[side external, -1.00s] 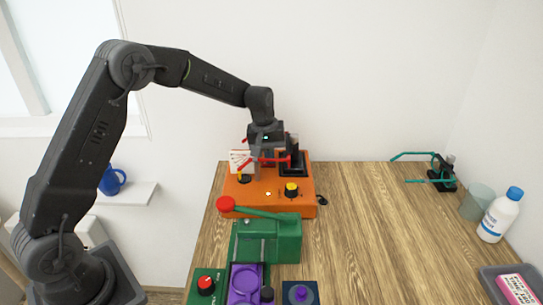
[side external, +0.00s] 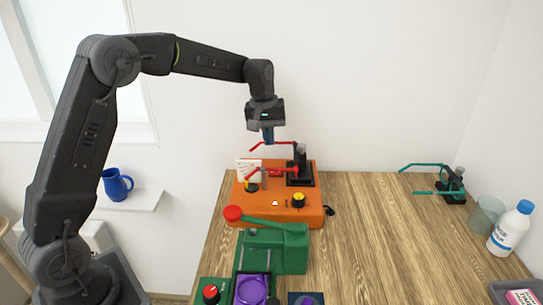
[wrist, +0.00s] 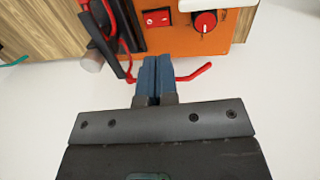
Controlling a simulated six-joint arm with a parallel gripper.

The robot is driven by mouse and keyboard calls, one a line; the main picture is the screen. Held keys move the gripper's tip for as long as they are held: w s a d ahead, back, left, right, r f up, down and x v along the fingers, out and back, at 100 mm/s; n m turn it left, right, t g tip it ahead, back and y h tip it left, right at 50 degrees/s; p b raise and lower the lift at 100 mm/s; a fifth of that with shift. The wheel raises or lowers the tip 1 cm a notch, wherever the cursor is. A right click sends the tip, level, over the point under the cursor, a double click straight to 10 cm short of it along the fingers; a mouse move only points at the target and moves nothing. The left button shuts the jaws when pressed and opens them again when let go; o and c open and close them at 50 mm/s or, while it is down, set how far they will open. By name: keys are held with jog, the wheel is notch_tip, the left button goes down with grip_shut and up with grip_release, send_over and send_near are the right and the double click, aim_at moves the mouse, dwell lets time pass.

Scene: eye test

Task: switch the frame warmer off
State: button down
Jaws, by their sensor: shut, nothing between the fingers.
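The frame warmer (side external: 270,213) is an orange box on the wooden table, with black-and-yellow knobs, a small pale light (side external: 275,203) and a white card (side external: 249,172) on it. In the wrist view its orange panel (wrist: 214,43) shows at the top, with a red rocker switch (wrist: 158,18) and a red knob (wrist: 205,22). I cannot tell which side of the rocker is pressed. My gripper (side external: 268,141) is above the back of the box, pointing down. In the wrist view its blue fingertips (wrist: 155,62) are shut and empty, just below the panel in the picture.
Red spectacle frame parts (side external: 285,169) and a black stand (side external: 301,172) are close to my gripper. A green press (side external: 277,247) with a red-balled lever stands in front. A teal frame on a stand (side external: 452,190) and a bottle (side external: 510,228) are right. The middle right table is clear.

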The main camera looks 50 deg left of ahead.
notch_tip(320, 180, up, 5)
send_over(276, 173)
jog(key=s+a, duration=0.1)
jog(key=a, duration=0.1)
jog(key=shift+s+a, duration=0.1)
jog(key=shift+s, duration=0.05)
jog(key=shift+w+d+r, duration=0.1)
jog(key=shift+w+d, duration=0.35)
jog(key=shift+d, duration=0.1)
jog(key=f, duration=0.9)
jog(key=w+d+f, duration=0.1)
jog(key=f, duration=0.4)
jog(key=shift+w+d, duration=0.1)
